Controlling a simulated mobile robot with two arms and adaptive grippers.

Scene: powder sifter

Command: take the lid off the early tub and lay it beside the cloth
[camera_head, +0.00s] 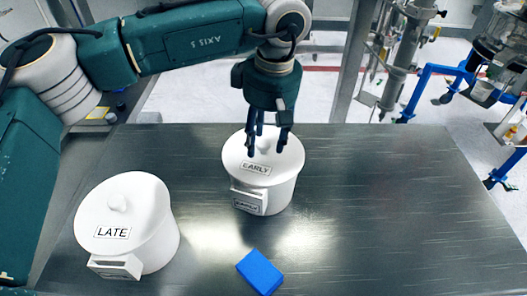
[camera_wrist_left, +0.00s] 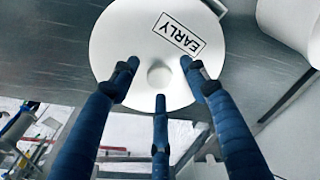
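The early tub (camera_head: 270,190) is white and stands on the dark table at the middle, upright. Its white lid (camera_head: 283,160) is on, labelled EARLY, with a small round knob. The lid and its knob show in the left wrist view (camera_wrist_left: 158,76). My left gripper (camera_head: 267,143) points down over the lid, its blue fingers spread around the knob. In the left wrist view the gripper (camera_wrist_left: 158,92) is open and the fingers look apart from the knob. The blue cloth (camera_head: 260,271) lies at the table's front, below the early tub. My right gripper is not in view.
A white tub labelled LATE (camera_head: 155,235), lid on, stands at the front left. The table (camera_head: 390,200) is clear on its right side and around the cloth. Metal and blue lab frames (camera_head: 425,75) stand beyond the far edge.

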